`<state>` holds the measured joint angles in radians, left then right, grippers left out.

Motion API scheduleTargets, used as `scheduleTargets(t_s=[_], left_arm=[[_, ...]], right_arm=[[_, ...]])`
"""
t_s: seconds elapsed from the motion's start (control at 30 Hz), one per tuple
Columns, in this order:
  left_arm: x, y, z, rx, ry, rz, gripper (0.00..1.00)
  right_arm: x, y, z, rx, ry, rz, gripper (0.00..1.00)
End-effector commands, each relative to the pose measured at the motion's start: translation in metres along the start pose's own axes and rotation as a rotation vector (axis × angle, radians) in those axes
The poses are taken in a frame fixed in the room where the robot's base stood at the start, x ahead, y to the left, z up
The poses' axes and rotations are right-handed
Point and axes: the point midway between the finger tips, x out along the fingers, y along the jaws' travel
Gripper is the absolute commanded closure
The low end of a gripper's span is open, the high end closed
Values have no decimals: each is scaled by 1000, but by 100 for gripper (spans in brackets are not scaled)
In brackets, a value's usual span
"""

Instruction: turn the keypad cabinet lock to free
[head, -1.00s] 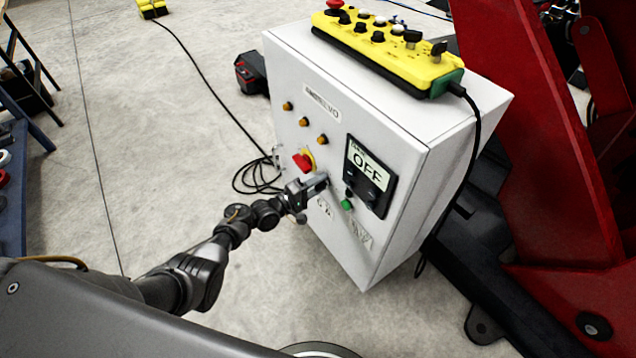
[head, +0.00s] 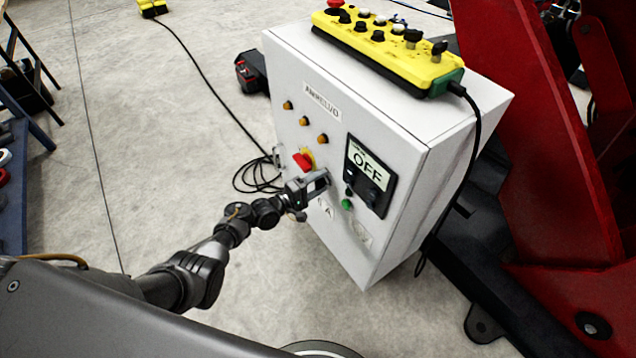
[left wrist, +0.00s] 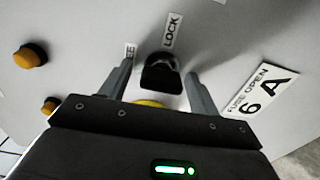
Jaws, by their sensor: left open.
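The white cabinet (head: 300,150) stands in the middle of the head view. In the left wrist view, a black lock knob (left wrist: 161,76) sits on its front face, with a LOCK label (left wrist: 173,31) above it and a partly hidden label ending in E (left wrist: 129,52) to its left. My left gripper (head: 318,183) is at the cabinet front, below the red switch. In the left wrist view, its two open fingers (left wrist: 162,88) stand on either side of the knob, with visible gaps. In the head view the knob is hidden behind the gripper. My right gripper is not in view.
A red rotary switch (head: 303,161) on a yellow plate, orange lamps (head: 305,121), a green button (head: 347,204) and a black OFF panel (head: 368,176) surround the gripper. A yellow control box (head: 390,50) lies on top.

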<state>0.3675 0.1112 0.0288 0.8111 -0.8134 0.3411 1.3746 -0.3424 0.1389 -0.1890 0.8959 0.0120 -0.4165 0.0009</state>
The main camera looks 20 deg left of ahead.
Motion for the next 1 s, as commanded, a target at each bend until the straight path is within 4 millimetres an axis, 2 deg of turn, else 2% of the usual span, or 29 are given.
scheduleTargets(t_s=[0.17, 0.23, 0.3, 0.47, 0.7, 1.0], left_arm=[[-6, 0, 0, 0, 0, -2, 38], [-14, 0, 0, 0, 1, -2, 38], [-27, 0, 0, 0, 1, -3, 38], [-60, 1, 0, 1, 0, -3, 38], [-97, 0, -1, 0, 1, -1, 38], [-108, 0, 0, 0, 0, 0, 38]], right_arm=[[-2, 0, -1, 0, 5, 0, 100], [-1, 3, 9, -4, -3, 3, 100], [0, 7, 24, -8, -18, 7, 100], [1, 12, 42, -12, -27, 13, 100], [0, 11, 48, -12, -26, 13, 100], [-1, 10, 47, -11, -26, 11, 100]])
